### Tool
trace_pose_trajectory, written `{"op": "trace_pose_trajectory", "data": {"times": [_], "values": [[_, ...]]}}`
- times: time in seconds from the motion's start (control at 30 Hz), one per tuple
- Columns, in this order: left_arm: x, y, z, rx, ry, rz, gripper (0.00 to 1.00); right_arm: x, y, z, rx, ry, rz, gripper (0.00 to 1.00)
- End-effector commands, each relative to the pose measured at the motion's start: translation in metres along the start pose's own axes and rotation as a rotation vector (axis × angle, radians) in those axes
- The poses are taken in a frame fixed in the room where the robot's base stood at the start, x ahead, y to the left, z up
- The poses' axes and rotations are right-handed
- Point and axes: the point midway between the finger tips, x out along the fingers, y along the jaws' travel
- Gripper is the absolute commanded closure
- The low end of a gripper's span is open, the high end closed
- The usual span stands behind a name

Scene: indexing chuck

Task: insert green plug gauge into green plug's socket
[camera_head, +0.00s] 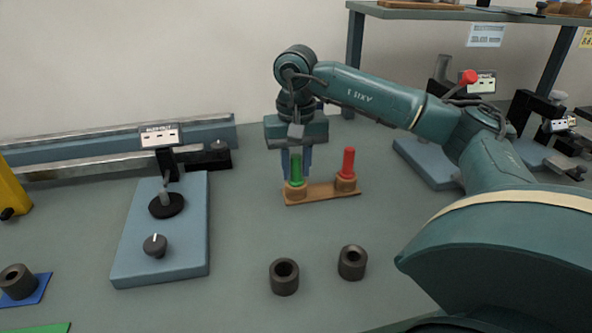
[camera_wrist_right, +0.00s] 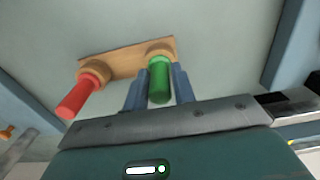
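The green plug gauge (camera_head: 297,168) stands upright in a tan collar on a small wooden stand (camera_head: 318,193). It also shows in the right wrist view (camera_wrist_right: 159,82). My right gripper (camera_head: 297,170) points down over it, one finger on each side of the plug. The right wrist view shows its fingers (camera_wrist_right: 159,88) close beside the plug; whether they touch it is unclear. Two dark hollow cylinders, a left one (camera_head: 284,277) and a right one (camera_head: 352,262), stand in front of the stand. No green marking shows on them. My left gripper is out of view.
A red plug (camera_head: 348,162) stands beside the green one on the same stand. A blue plate with a knob (camera_head: 155,245) lies to the left. Another dark cylinder (camera_head: 17,282) sits on a blue mat, near a green mat edge (camera_head: 38,328). Shelving stands behind right.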

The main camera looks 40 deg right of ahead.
Motion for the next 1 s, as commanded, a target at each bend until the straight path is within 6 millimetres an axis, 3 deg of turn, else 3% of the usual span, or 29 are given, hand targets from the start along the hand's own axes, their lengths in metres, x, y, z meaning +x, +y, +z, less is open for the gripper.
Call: {"op": "trace_pose_trajectory", "data": {"times": [0.23, 0.57, 0.67, 1.0], "values": [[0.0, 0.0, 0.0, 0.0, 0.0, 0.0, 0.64, 0.0, 0.0, 0.0, 0.0, 0.0, 0.0, 0.54], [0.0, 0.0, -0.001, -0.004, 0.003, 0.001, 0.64, 0.0, 0.0, 0.0, 0.0, -0.001, 0.001, 0.54], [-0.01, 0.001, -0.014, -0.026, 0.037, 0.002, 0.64, 0.0, 0.0, 0.0, 0.0, -0.001, 0.0, 0.54], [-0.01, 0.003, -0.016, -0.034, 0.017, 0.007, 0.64, -0.084, -0.001, 0.0, -0.001, 0.004, -0.004, 0.54]]}}
